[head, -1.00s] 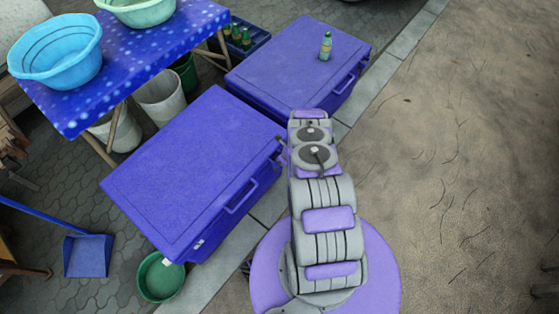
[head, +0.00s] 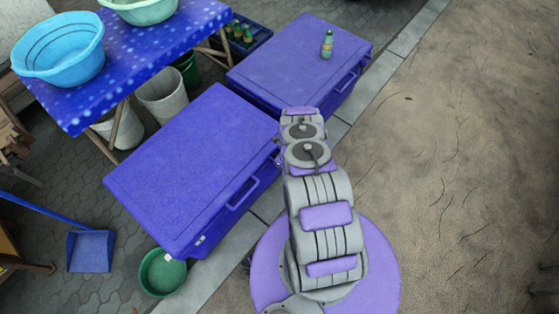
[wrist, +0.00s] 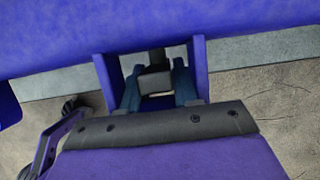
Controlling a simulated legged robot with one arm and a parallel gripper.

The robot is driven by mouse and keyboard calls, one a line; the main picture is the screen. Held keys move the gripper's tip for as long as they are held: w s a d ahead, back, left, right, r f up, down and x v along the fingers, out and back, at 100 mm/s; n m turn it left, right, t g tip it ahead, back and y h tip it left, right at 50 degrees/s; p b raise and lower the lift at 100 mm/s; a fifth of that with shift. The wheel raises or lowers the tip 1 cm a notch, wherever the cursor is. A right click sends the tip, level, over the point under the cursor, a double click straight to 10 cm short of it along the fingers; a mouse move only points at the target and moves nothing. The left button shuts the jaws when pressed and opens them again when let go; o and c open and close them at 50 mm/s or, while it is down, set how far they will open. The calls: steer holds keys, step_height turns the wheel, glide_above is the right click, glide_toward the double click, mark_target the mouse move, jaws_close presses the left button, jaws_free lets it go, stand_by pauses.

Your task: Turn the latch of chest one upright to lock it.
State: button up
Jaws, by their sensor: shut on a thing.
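A blue chest (head: 190,165) with its lid closed stands nearest in the head view, with a handle on its right side. My arm reaches to its far right corner, and the arm hides my gripper there. In the wrist view the blue chest side (wrist: 150,25) spans the top. My gripper (wrist: 157,85) is shut on a small dark block, which looks like the latch (wrist: 155,82), between two blue upright brackets. My fingers partly cover the latch, and I cannot tell its exact angle. No label shows which chest is number one.
A second blue chest (head: 300,60) stands behind, with a green bottle (head: 327,44) on its lid. A blue table (head: 140,50) with basins stands at the left. A green bowl (head: 162,272) and a blue dustpan (head: 90,250) lie on the ground. The right ground is clear.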

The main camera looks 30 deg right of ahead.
steer(key=o, duration=1)
steer(key=shift+c, duration=0.2)
steer(key=shift+r, duration=0.1)
steer(key=p+v, duration=0.5)
steer(key=v, duration=1.2)
steer(key=shift+p, duration=0.35)
